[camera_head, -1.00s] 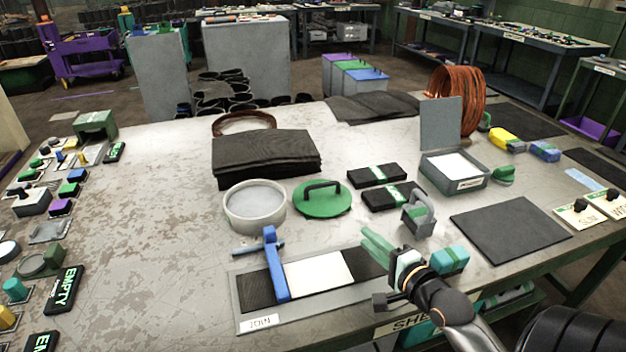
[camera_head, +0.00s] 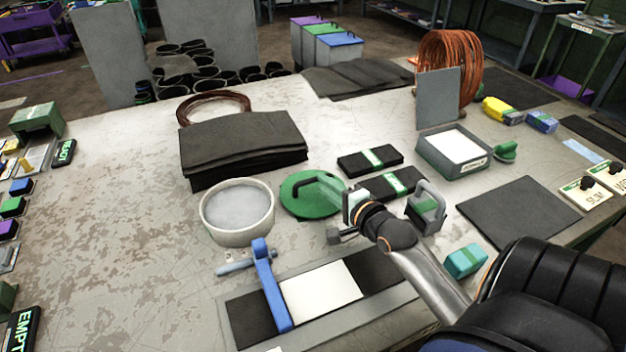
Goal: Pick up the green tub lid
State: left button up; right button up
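The green tub lid (camera_head: 299,207) lies flat on the bench, just right of the round pale tub (camera_head: 237,224). It is a green disc with a dark bar handle (camera_head: 306,187) across its top. My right gripper (camera_head: 328,186) reaches in from the lower right, its fingers over the lid's right side, at or very near the handle. The fingers and the handle overlap in the picture, so I cannot tell whether they touch or how far the fingers are parted. The lid's right edge is partly hidden by the gripper. My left gripper is not in view.
Black strapped packs (camera_head: 370,160) lie behind and right of the gripper. A grey clamp-like tool (camera_head: 427,207) stands close to my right wrist. A blue-handled fixture (camera_head: 268,283) is in front of the lid. A stack of black sheets (camera_head: 243,146) lies behind it.

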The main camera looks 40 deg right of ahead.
aim_at(311, 173)
jog(key=shift+b+x, duration=0.5)
jog(key=shift+x, duration=2.9)
jog(key=shift+d, duration=0.15)
grip_shut()
